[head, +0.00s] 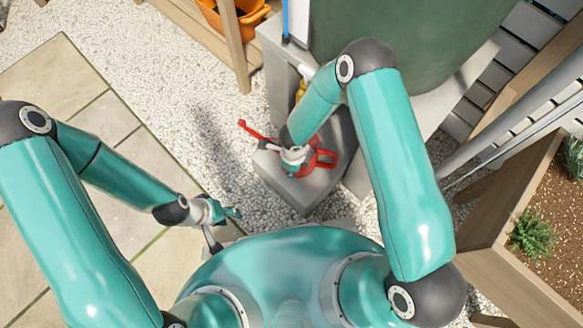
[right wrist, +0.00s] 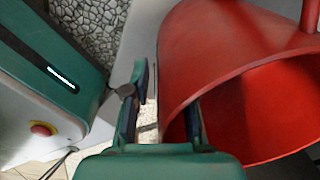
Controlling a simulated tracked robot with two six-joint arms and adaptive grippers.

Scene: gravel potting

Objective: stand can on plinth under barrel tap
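The red can (head: 325,160) stands on the grey plinth (head: 303,190) in the head view, partly hidden by my right gripper, its long spout pointing up-left. In the right wrist view the can (right wrist: 230,45) fills the right side, its open mouth facing the camera. My right gripper (right wrist: 163,115) is at the can's rim, one finger outside the wall and the other at the mouth. A gap shows between the fingers. The green barrel (head: 420,25) stands behind the plinth. A yellow part (head: 300,90), perhaps the tap, is mostly hidden by my right arm. My left gripper (head: 232,212) is low, away from the can.
An orange crate (head: 235,15) sits in a wooden rack at the top. A wooden planter (head: 525,240) with soil and plants stands at the right. White gravel (head: 180,85) and paving (head: 110,120) at the left are clear.

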